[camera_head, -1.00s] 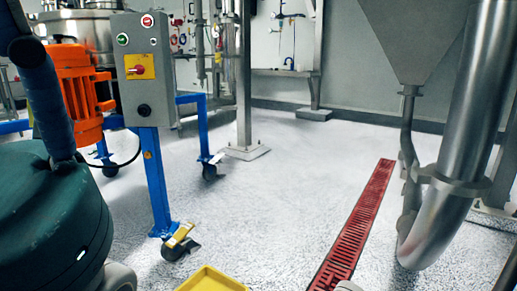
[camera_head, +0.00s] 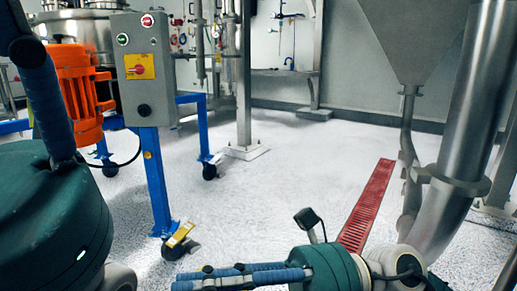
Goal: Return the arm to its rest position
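The sifter machine stands at the back left, with a steel drum (camera_head: 75,30), an orange motor (camera_head: 78,95) and a grey control box (camera_head: 143,70) on a blue frame (camera_head: 157,185).
A red floor grate (camera_head: 368,205) runs toward the back, its near end behind my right arm. A steel hopper (camera_head: 415,40) and thick steel pipe (camera_head: 470,110) stand at the right. A steel post (camera_head: 243,85) stands behind. The pale floor (camera_head: 270,190) between is clear.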

